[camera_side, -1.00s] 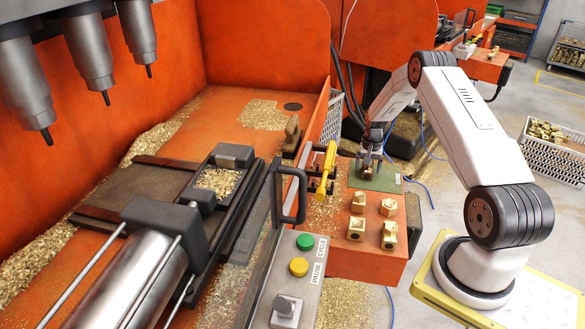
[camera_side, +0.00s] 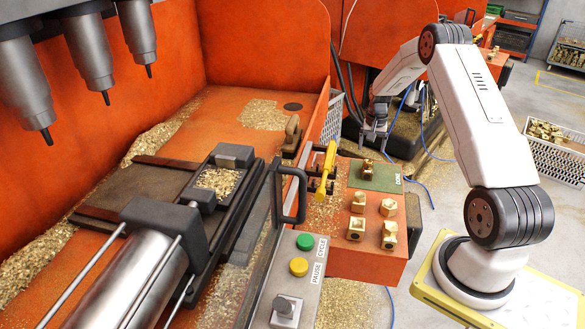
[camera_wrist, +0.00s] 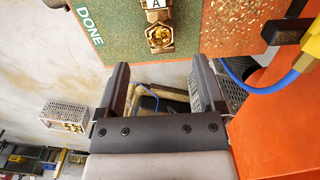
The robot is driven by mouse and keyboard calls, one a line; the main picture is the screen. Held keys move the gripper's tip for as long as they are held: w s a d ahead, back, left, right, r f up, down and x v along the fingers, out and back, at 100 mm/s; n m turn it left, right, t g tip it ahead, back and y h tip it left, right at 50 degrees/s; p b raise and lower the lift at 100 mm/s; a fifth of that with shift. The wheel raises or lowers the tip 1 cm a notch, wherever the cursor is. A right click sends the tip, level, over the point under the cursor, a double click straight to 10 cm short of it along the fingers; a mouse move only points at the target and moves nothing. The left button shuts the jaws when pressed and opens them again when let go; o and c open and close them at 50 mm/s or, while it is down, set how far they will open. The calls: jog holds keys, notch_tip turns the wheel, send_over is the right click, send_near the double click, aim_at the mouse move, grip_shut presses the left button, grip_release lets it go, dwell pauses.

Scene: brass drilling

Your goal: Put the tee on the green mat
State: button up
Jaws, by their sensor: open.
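The brass tee (camera_side: 367,166) sits on the green mat (camera_side: 385,182), which is labelled DONE, on the orange table. In the wrist view the tee (camera_wrist: 159,32) shows near the top, with a tag lettered A beside it, and the mat (camera_wrist: 110,15) lies around it. My gripper (camera_side: 374,143) is open and empty. It is raised above and behind the tee, apart from it. In the wrist view the open fingers (camera_wrist: 160,78) have only floor and distant items between them.
Several brass fittings (camera_side: 389,207) stand on the orange table in front of the mat. A yellow-handled clamp (camera_side: 327,170) stands left of the mat. A control panel (camera_side: 298,268) with green and yellow buttons is nearer. A crate of brass parts (camera_side: 553,150) is at right.

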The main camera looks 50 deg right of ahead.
aim_at(368, 162)
jog(key=shift+r, duration=1.9)
jog(key=a+r+n, duration=0.2)
jog(key=a, duration=0.5)
jog(key=w+a+r+n, duration=0.1)
jog(key=a+r+n, duration=0.1)
jog(key=a, duration=0.6)
jog(key=w+a+r+n+t, duration=0.1)
jog(key=a+r+n, duration=0.1)
jog(key=a, duration=0.5)
jog(key=shift+a+h, duration=0.15)
jog(key=shift+h, duration=0.15)
jog(key=s+a+n, duration=0.3)
jog(key=s+a, duration=0.3)
jog(key=a, duration=0.2)
jog(key=s+a+r+n+t, duration=0.1)
jog(key=s+a+n, duration=0.2)
jog(key=s+a, duration=0.3)
jog(key=a, duration=0.3)
jog(key=shift+n+t, duration=0.3)
jog(key=shift+n, duration=0.1)
